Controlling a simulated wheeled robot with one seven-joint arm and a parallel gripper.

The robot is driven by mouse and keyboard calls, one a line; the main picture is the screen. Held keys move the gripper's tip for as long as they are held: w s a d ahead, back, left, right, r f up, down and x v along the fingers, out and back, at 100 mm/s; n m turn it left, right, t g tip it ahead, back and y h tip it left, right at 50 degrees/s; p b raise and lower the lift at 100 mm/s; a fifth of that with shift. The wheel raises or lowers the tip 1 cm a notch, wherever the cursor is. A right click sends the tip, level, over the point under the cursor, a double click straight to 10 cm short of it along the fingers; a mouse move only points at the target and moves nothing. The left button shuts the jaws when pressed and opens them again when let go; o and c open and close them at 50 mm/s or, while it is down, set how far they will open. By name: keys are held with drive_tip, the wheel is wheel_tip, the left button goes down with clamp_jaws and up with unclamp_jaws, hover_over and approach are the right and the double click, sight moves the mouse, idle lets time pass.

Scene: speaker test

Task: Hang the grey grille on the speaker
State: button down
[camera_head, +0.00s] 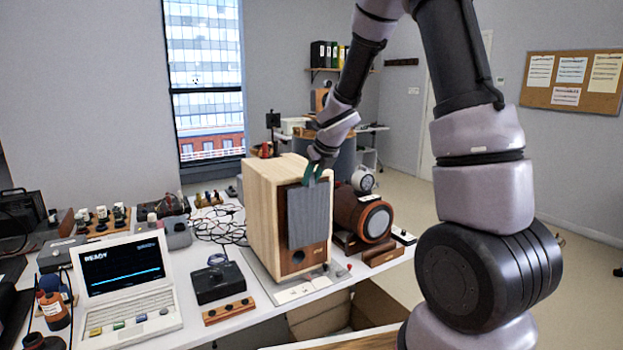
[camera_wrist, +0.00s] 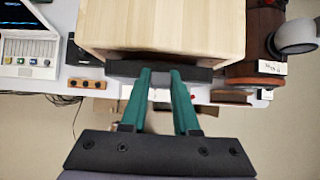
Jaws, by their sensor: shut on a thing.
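The speaker (camera_head: 265,205) is a pale wooden box with a darker brown front, standing upright on a grey plate on the table. Its top also shows in the wrist view (camera_wrist: 165,25). The grey grille (camera_head: 308,215) is upright in front of the speaker's face and covers much of it; a dark round hole shows below. My gripper (camera_head: 316,175) is shut on the grille's top edge with its green fingers. In the wrist view the grille (camera_wrist: 196,74) is a dark strip along the speaker's front edge. I cannot tell whether it touches the speaker.
A laptop-like terminal (camera_head: 125,280) and a black box (camera_head: 217,283) stand left of the speaker. A brown cylindrical speaker (camera_head: 362,215) stands close on its right. Tangled cables (camera_head: 220,225) lie behind the black box. The air in front of the speaker is clear.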

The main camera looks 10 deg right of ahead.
drive_tip(key=shift+w+a, duration=0.2)
drive_tip(key=shift+w, duration=0.4)
idle(0.6)
drive_tip(key=shift+s+f, duration=0.1)
drive_tip(key=shift+f, duration=0.45)
idle(1.4)
drive_tip(key=c, duration=0.6)
unclamp_jaws()
